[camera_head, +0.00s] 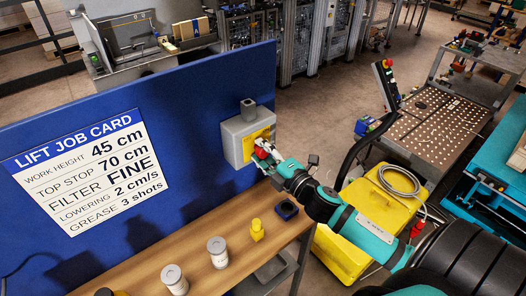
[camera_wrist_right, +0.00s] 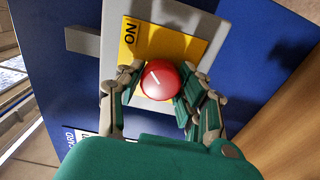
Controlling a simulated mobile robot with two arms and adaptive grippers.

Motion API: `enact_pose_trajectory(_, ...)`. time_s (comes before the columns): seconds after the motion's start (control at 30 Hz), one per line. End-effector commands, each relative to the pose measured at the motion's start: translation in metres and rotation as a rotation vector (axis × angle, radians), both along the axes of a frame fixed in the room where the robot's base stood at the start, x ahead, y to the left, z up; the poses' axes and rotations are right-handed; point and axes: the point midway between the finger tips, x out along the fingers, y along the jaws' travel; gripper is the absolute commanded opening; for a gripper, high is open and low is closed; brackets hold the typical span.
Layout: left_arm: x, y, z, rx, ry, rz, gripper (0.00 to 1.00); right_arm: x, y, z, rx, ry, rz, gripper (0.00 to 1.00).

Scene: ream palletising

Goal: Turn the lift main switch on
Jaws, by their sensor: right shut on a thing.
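The lift main switch is a grey box (camera_head: 232,133) on the blue panel, with a yellow plate and a red round knob. In the right wrist view, the red knob (camera_wrist_right: 160,81) sits on the yellow plate (camera_wrist_right: 187,45), which carries the word ON at its upper left. A short white mark on the knob slants to the upper left. My right gripper (camera_head: 263,152) is at the switch, its fingers shut on the knob from both sides; they also show in the wrist view (camera_wrist_right: 157,98). The rest of the plate's lettering is hidden. My left gripper is out of view.
The lift job card (camera_head: 82,172) is on the blue panel to the left. A yellow unit (camera_head: 365,215) stands to the right.

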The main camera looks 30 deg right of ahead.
Motion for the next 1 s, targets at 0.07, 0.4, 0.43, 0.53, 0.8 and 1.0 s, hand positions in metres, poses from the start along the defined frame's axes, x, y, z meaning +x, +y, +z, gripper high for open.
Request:
enact_pose_trajectory(0.07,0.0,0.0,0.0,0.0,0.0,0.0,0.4,0.0,-0.001,0.001,0.001,-0.001,-0.002,0.04)
enact_pose_trajectory(0.4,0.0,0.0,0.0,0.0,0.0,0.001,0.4,0.0,0.0,0.0,0.0,0.0,-0.001,0.61)
enact_pose_trajectory(0.43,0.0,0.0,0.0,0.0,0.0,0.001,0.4,0.0,0.0,0.0,0.0,0.0,-0.001,0.61)
enact_pose_trajectory(0.53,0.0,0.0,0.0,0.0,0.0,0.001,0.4,0.0,0.0,0.0,0.0,0.0,-0.001,0.61)
enact_pose_trajectory(0.8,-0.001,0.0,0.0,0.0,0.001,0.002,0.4,-0.015,-0.001,-0.001,0.001,0.002,0.0,0.61)
enact_pose_trajectory(1.0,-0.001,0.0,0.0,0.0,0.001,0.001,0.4,-0.052,-0.004,-0.002,0.004,0.004,-0.002,0.61)
